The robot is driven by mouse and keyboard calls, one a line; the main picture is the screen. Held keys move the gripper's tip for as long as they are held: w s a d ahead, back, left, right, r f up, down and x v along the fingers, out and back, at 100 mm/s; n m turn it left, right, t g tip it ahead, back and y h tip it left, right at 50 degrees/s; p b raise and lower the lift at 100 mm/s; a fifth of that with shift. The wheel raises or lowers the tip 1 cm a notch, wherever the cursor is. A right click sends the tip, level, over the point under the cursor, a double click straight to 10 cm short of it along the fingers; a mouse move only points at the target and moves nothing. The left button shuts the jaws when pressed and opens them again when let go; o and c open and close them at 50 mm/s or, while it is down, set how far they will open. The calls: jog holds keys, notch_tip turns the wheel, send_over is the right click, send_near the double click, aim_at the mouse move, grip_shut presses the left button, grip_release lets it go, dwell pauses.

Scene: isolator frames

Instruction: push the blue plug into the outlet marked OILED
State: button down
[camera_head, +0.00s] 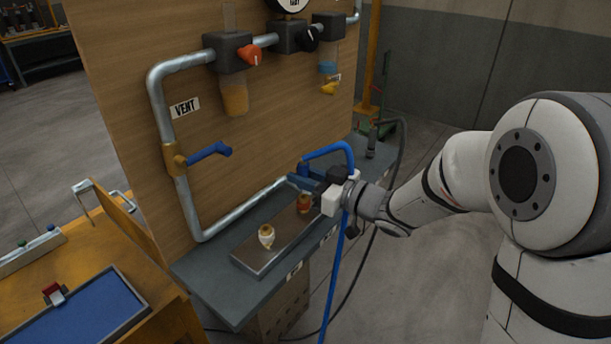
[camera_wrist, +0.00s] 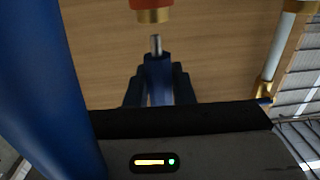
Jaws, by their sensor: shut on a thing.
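My gripper (camera_head: 316,186) is over the grey shelf, shut on the blue plug (camera_head: 300,180), with a blue hose (camera_head: 333,152) looping up and hanging down. In the wrist view the plug's metal tip (camera_wrist: 156,45) points at the red outlet with a brass end (camera_wrist: 152,12); a small gap shows between them. In the head view the orange-red outlet (camera_head: 304,204) stands on the metal block (camera_head: 250,262), close by the gripper. A cream outlet (camera_head: 266,235) stands on the block nearer the camera. I cannot read which outlet is marked OILED.
A wooden panel rises behind the shelf (camera_head: 205,278), with grey pipes, a blue lever (camera_head: 210,152) and a VENT label (camera_head: 185,107). Small labels on the shelf's front edge are unreadable. A dark cable (camera_head: 400,150) hangs at the right. An orange bench with a blue tray (camera_head: 85,315) stands at left.

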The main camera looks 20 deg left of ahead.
jog(key=shift+f+b, duration=1.1)
jog(key=shift+f, duration=0.3)
jog(key=c, duration=1.2)
grip_release()
jog(key=shift+o, duration=0.2)
jog(key=v, duration=0.8)
jog(key=shift+a, duration=0.1)
